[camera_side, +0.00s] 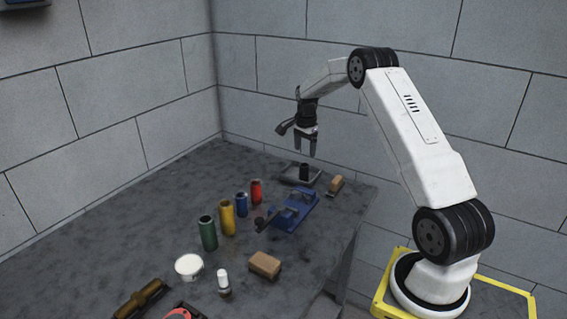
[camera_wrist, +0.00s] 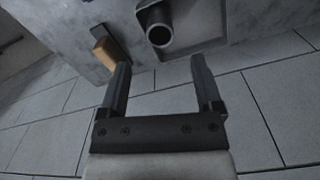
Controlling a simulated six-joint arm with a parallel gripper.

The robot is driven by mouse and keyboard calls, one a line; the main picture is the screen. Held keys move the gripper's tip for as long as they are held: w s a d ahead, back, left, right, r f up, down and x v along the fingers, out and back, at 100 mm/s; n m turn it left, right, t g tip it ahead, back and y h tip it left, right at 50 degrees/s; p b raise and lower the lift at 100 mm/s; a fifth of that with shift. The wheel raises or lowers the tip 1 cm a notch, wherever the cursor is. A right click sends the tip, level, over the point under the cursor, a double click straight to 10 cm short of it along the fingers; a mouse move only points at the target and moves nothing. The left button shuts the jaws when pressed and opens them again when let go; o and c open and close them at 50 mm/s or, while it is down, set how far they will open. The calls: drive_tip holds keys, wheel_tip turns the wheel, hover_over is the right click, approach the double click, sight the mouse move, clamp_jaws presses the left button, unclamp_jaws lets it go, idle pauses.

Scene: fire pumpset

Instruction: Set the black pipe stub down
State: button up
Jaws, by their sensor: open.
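The black pipe stub (camera_side: 304,172) stands upright on a small grey tray (camera_side: 316,179) near the far right corner of the table. In the wrist view the stub (camera_wrist: 159,34) shows its open round end, and the tray (camera_wrist: 212,40) lies around it. My gripper (camera_side: 306,152) points down above the stub, with its fingers spread and nothing between them. In the wrist view my gripper's fingertips (camera_wrist: 160,68) are apart, and the stub lies beyond them, not touching.
A blue vise-like fixture (camera_side: 294,210) stands in front of the tray. A brush with a tan block (camera_side: 336,184) lies right of it. Red (camera_side: 256,191), blue (camera_side: 242,204), yellow (camera_side: 227,217) and green (camera_side: 208,233) cylinders stand left. Walls close the back; the left tabletop is clear.

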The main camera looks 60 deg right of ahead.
sight(304, 165)
wheel_tip(304, 165, up, 4)
drive_tip(key=shift+r, duration=0.1)
idle(0.7)
drive_tip(key=s+a+n+t, duration=0.1)
drive_tip(key=s+a+n, duration=0.2)
drive_tip(key=a+n, duration=1.4)
drive_tip(key=s+a+n, duration=0.2)
drive_tip(key=s+a, duration=0.4)
drive_tip(key=a, duration=0.3)
drive_tip(key=s+a+f+n+t, duration=0.1)
drive_tip(key=s+a+n, duration=0.1)
drive_tip(key=s+a, duration=0.5)
drive_tip(key=a, duration=0.3)
drive_tip(key=shift+s+a+f+t, duration=0.2)
drive_tip(key=shift+a+f+t, duration=0.05)
drive_tip(key=shift+f+t, duration=0.05)
